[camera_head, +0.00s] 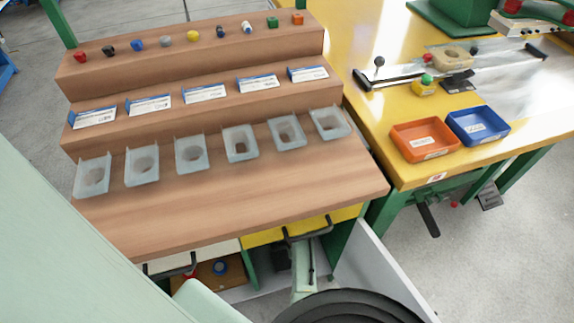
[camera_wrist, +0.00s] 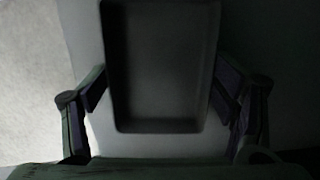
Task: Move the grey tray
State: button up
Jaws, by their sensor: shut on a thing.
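The grey tray (camera_wrist: 162,125) fills the upper middle of the wrist view. It is dark, rectangular and looks empty, and its far end runs out of the picture. My gripper (camera_wrist: 160,90) has one finger at each long side of the tray and is shut on it. The picture is dim, so the exact contact of the fingers is hard to see. I cannot make out the grey tray or my gripper in the head view.
A stepped wooden stand (camera_head: 245,205) holds translucent holders, labelled boxes and small coloured parts. To the right, a yellow workbench (camera_head: 385,105) carries an orange tray (camera_head: 398,142), a blue tray (camera_head: 455,128) and a rail fixture (camera_head: 500,62). Bare floor (camera_head: 500,235) shows at lower right.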

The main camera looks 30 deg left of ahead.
jog(key=o, duration=1.2)
notch_tip(320, 180, up, 12)
jog(key=w+d, duration=0.1)
jog(key=shift+d, duration=0.15)
jog(key=shift+w, duration=0.1)
dwell(0.3)
